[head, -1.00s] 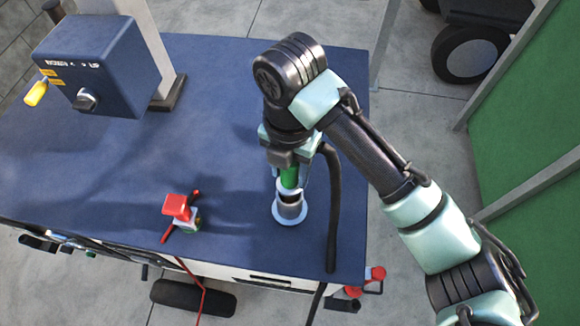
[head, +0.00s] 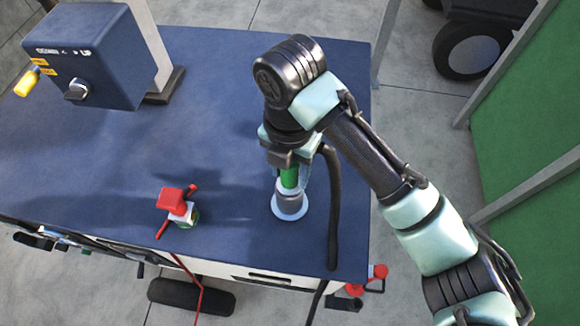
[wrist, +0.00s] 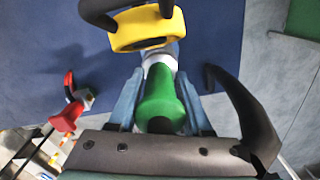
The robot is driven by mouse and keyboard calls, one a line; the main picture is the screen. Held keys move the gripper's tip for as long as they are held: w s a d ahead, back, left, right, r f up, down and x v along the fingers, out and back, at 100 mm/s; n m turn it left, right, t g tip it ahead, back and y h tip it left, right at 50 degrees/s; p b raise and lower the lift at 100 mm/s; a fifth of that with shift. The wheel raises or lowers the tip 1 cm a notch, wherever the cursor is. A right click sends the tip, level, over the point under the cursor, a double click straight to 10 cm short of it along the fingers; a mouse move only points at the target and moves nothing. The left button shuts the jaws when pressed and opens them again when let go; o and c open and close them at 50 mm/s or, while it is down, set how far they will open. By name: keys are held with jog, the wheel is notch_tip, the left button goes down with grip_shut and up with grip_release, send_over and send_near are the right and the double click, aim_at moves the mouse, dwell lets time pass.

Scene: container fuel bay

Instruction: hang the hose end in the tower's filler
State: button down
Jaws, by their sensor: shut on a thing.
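My gripper (head: 288,168) points down and is shut on the green hose end (head: 289,178). In the wrist view the green hose end (wrist: 160,100) sits between the two blue-grey fingers, with a pale part beyond it. Directly below it in the head view is a grey upright cylinder (head: 290,199) with a pale round flange (head: 290,211) on the blue deck. The green part meets the cylinder's top; I cannot tell how far it reaches inside. A black hose (head: 333,215) runs down beside the gripper to the right. I cannot tell which part is the tower's filler.
A blue control box (head: 88,50) with a yellow handle stands far left. A red-topped valve (head: 173,200) is left of the cylinder. The wrist view shows a yellow part (wrist: 145,30) with black curved pieces. A green panel (head: 530,130) is right.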

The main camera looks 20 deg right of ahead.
dwell(0.3)
jog(key=shift+c, duration=1.3)
grip_release()
notch_tip(320, 180, up, 13)
jog(key=shift+f, duration=0.1)
